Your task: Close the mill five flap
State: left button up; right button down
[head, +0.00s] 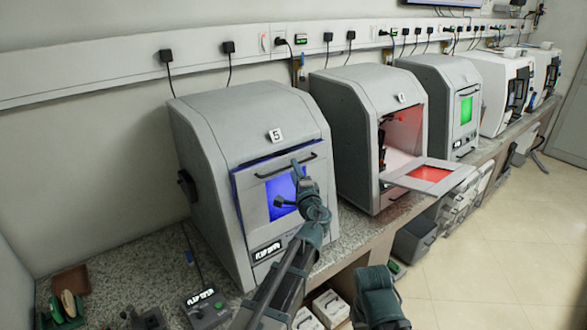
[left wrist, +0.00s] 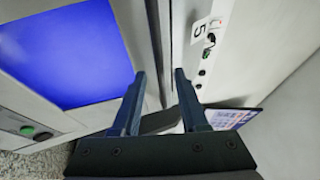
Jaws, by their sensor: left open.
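Mill five (head: 240,110) is the grey box nearest on the bench, with a "5" label on its upper front. Its flap (head: 257,215) is raised against the front, with a blue-lit window and a dark bar handle (head: 272,174) near its top. Blue light shows along the flap's edge, so it looks slightly ajar. My left gripper (head: 298,168) is at the right end of the handle. In the left wrist view the open left gripper (left wrist: 160,76) has the dark handle (left wrist: 160,122) between its fingers; contact is unclear. My right gripper is not seen.
The adjacent mill (head: 365,95) stands open, its flap (head: 432,174) lowered and jutting over the bench edge, with red light inside. A further mill (head: 450,85) has a green window. A small control box (head: 206,308) sits on the bench in front. The floor at right is clear.

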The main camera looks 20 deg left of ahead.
pick_arm(q)
jog(key=shift+x, duration=0.8)
grip_shut()
dwell(1.0)
